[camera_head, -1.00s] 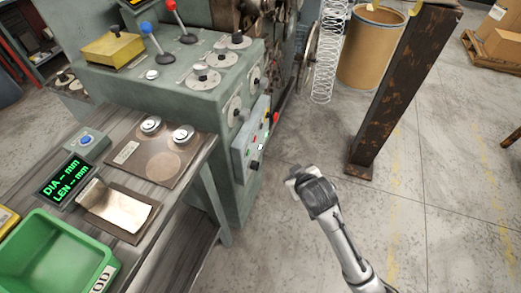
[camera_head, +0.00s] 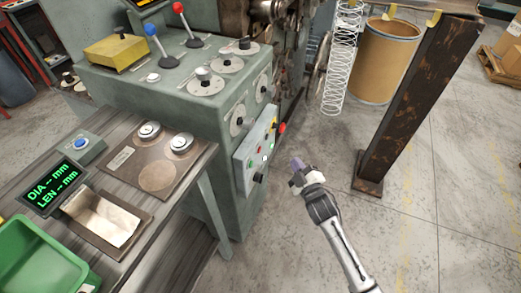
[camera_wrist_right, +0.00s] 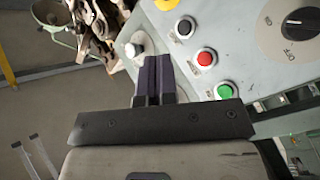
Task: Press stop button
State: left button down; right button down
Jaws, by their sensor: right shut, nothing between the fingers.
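A grey-green control panel (camera_head: 246,152) on the machine's side carries small buttons and knobs. A red button (camera_head: 258,150) sits on its face; in the right wrist view the red button (camera_wrist_right: 205,58) lies between a black button (camera_wrist_right: 184,27) and a green button (camera_wrist_right: 226,90). A second red knob (camera_head: 282,127) sticks out at the panel's far edge. No label reading stop is legible. My right gripper (camera_head: 297,163) is shut and empty, in front of the panel and apart from it in the head view. Its dark purple fingers (camera_wrist_right: 154,75) show left of the red button in the wrist view.
A pale round knob (camera_wrist_right: 140,43) lies just past the fingertips in the wrist view. A rusty post (camera_head: 415,105) stands right of my right arm. A workbench with a green bin (camera_head: 40,262) is at left.

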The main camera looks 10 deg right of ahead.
aim_at(259, 150)
dwell(0.4)
jog(key=w+a+b, duration=0.4)
jog(key=w+a, duration=0.1)
jog(key=a, duration=0.2)
jog(key=shift+w, duration=0.25)
jog(key=shift+d, duration=0.1)
dwell(2.0)
jog(key=shift+w+a, duration=0.25)
jog(key=shift+a, duration=0.1)
